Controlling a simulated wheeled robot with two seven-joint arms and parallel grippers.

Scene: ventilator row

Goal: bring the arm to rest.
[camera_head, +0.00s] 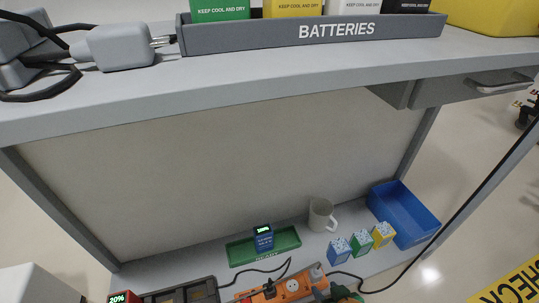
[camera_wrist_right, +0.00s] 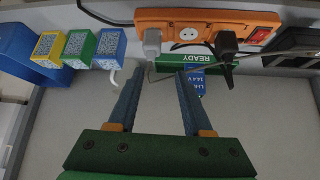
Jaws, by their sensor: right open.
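My right gripper (camera_wrist_right: 155,88) is open in the right wrist view, with nothing between its two blue fingers. In the head view only a small green and orange part of it (camera_head: 340,293) shows at the bottom edge, by the orange power strip (camera_head: 283,290). In the wrist view the power strip (camera_wrist_right: 205,27) lies beyond the fingertips, with a grey plug and a black plug in it. A blue battery (camera_head: 264,238) with a lit display stands upright in the green READY tray (camera_head: 287,239). My left gripper is not in view.
A mug (camera_head: 320,215), blue, green and yellow coded boxes (camera_head: 361,244) and a blue bin (camera_head: 407,215) stand on the lower shelf. A dark charger (camera_head: 180,294) is at the lower left. Above, the worktop (camera_head: 270,73) carries the BATTERIES tray (camera_head: 345,30). Cables cross the lower shelf.

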